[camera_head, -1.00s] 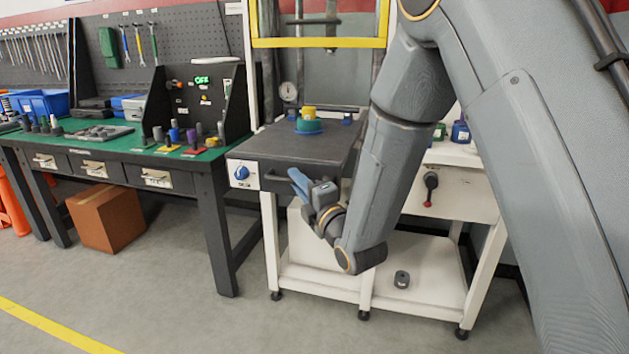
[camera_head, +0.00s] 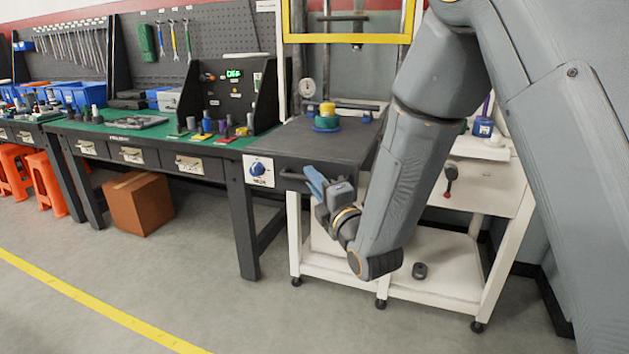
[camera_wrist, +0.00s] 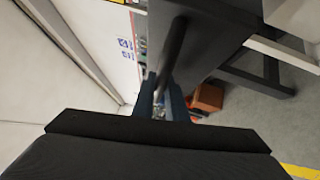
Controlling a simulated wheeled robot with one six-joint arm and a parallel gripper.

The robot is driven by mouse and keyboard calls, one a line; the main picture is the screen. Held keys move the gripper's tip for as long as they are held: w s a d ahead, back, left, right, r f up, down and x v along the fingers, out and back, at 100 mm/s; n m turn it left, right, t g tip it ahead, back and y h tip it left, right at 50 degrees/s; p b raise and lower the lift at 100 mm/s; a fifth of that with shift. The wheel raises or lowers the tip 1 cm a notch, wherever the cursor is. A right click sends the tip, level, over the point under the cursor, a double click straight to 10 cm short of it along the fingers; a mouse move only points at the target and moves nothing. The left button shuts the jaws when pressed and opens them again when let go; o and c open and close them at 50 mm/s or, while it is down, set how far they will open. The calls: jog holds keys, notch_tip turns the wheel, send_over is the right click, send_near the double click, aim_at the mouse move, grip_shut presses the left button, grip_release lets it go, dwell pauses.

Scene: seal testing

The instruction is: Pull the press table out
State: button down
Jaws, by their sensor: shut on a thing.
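The press table (camera_head: 315,141) is a dark slab on a white frame (camera_head: 445,285), below a yellow guard. A green and yellow part (camera_head: 327,117) stands on top of it. A dark bar handle (camera_head: 292,176) runs along its front edge. My gripper (camera_head: 314,182), with blue fingers, is at the right part of that handle and shut on it. In the wrist view the handle (camera_wrist: 174,48) runs down between my blue fingers (camera_wrist: 160,100). The exact contact is partly hidden by the fingers.
A green-topped workbench (camera_head: 150,138) with drawers stands to the left, close beside the press. A cardboard box (camera_head: 138,203) sits under it, and orange stools (camera_head: 45,183) stand further left. A red-knobbed lever (camera_head: 449,180) hangs at the right. The floor in front is clear.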

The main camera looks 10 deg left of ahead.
jog(key=c, duration=1.8)
grip_release()
jog(key=shift+s, duration=0.2)
jog(key=shift+o, duration=0.2)
jog(key=v, duration=0.7)
jog(key=shift+s+d, duration=0.2)
jog(key=shift+s, duration=0.15)
